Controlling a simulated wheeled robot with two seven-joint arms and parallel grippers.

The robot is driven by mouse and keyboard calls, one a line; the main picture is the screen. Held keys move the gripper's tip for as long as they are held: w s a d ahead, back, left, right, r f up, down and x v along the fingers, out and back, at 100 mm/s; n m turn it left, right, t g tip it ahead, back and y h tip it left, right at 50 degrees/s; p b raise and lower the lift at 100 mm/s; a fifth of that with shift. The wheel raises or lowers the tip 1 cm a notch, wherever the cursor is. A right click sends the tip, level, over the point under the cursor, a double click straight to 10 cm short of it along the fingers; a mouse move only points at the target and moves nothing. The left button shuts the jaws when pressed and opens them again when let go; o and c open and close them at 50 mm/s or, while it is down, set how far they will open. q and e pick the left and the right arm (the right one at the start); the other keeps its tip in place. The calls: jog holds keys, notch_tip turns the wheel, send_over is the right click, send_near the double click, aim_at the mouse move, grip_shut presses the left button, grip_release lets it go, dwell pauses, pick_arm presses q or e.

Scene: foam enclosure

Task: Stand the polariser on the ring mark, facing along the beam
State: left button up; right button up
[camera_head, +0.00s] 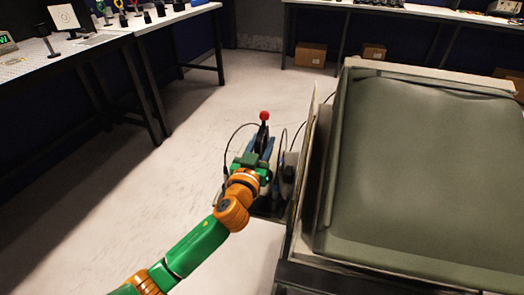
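My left arm comes in from the bottom, green and orange, and its gripper (262,146) is over the floor in mid-picture, far from the benches. Its fingers are small and merge with dark and blue parts behind them, so I cannot tell whether it is open or shut. Several small mounted optics (122,12) stand on the left bench (60,62) at the top edge, partly cut off. I cannot tell which is the polariser. A white square card with a ring pattern (65,17) stands on that bench. No ring mark or beam can be made out. My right gripper is not in view.
A large box with grey-green foam lining (430,170) fills the right side. A red ball knob (264,115) on a dark stalk stands by its left wall, among cables. Cardboard boxes (310,54) lie under the back bench (420,10). The floor (150,180) at left is clear.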

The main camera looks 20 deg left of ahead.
pick_arm(q)
grip_shut()
dwell(1.2)
